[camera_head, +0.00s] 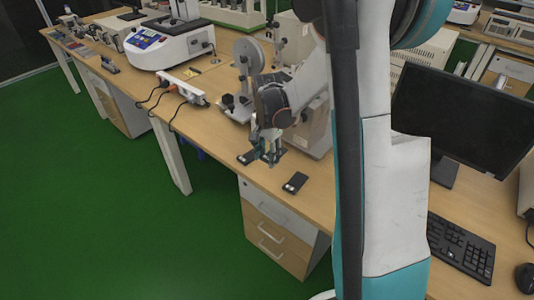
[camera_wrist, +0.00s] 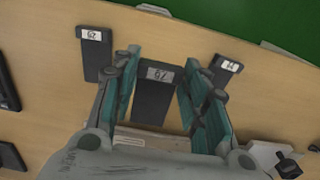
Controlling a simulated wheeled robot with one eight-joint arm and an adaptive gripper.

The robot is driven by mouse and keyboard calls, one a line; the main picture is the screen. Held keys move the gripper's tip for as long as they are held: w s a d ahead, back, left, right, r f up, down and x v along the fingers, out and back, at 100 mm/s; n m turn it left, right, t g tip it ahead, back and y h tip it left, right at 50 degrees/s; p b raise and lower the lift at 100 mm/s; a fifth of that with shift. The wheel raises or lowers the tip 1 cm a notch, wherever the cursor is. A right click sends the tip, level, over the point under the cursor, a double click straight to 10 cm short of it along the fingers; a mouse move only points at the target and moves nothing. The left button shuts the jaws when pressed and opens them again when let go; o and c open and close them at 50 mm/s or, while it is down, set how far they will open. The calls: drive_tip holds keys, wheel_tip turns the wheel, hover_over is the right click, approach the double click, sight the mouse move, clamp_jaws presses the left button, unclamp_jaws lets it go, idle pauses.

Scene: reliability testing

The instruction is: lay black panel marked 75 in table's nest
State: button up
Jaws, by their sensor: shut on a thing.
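My gripper (camera_head: 268,152) is over the wooden table (camera_head: 225,125), near its front edge. In the wrist view its two teal fingers (camera_wrist: 155,92) stand on either side of a black panel (camera_wrist: 152,105) and are shut on it. The panel's white label is small and upside down, so I cannot be sure of its number. A second black panel (camera_wrist: 97,62) lies on the table to the left in the wrist view; in the head view it is right of my gripper (camera_head: 295,182). A third panel (camera_wrist: 227,67) is partly hidden behind the right finger. I cannot make out the nest.
A beige boxed device (camera_head: 312,130) stands close behind my gripper. A power strip (camera_head: 183,87) with cables lies to the left. A monitor (camera_head: 462,118) and keyboard (camera_head: 460,247) are at the right. Bare table lies between the panels and the front edge.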

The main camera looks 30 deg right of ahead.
drive_tip(key=shift+f+b, duration=0.45)
drive_tip(key=shift+f, duration=1.8)
